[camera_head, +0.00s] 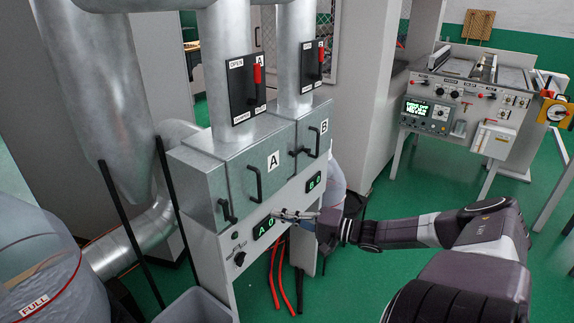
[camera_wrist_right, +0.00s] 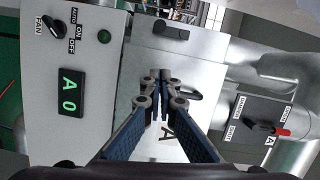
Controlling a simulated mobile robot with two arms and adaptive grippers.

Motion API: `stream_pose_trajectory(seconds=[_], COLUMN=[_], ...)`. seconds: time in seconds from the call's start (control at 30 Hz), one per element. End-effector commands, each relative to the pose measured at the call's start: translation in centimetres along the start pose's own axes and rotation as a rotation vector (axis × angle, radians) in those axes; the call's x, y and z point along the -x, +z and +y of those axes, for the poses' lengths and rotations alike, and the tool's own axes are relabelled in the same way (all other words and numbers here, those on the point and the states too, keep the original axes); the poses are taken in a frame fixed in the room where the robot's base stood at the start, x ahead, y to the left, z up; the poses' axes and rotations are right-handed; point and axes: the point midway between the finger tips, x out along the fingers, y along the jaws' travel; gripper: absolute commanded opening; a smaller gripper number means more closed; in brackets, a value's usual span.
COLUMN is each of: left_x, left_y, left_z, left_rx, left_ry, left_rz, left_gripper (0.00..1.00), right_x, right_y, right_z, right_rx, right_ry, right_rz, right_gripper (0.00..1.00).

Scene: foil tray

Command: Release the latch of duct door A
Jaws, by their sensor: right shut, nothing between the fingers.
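Duct door A (camera_head: 232,165) is a grey metal door with an "A" label and a black bar handle (camera_head: 255,183); it looks closed. Its black latch (camera_head: 228,210) sits at the lower left of the door. In the wrist view the latch (camera_wrist_right: 171,30) is near the top, beyond my fingertips. My right gripper (camera_head: 297,216) is shut and empty, in front of the panel below the doors, to the right of the latch. In the wrist view my right fingertips (camera_wrist_right: 163,78) overlap door A, beside the handle (camera_wrist_right: 188,96), apart from the latch. My left gripper is not in view.
Door B (camera_head: 316,140) stands right of door A. Below are green displays, A (camera_head: 264,228) and B (camera_head: 314,180), and a fan knob (camera_head: 239,258). Red-handled damper levers (camera_head: 257,75) sit on the ducts above. A grey bin (camera_head: 195,306) is below; green floor lies open to the right.

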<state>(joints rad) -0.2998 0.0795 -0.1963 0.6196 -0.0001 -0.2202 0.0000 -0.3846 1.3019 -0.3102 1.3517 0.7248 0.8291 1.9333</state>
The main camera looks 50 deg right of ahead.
Motion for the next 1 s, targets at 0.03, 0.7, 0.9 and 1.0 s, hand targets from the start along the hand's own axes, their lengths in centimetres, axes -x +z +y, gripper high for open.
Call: stream_pose_trajectory(seconds=[0.03,0.7,0.9,1.0], left_x=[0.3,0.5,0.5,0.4], left_y=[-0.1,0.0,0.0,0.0], left_z=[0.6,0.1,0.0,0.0], left_rx=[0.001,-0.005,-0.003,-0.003], left_ry=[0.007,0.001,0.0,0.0], left_rz=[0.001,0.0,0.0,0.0], left_gripper=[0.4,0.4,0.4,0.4], right_x=[0.6,2.0,2.0,2.1], right_y=[0.0,0.0,0.0,-0.1], right_z=[0.1,0.0,0.0,0.7], right_rx=[-0.002,-0.001,-0.001,0.011], right_ry=[0.005,0.0,0.0,0.01], right_rz=[-0.001,0.0,0.001,0.009], right_gripper=[0.0,0.0,0.0,0.0])
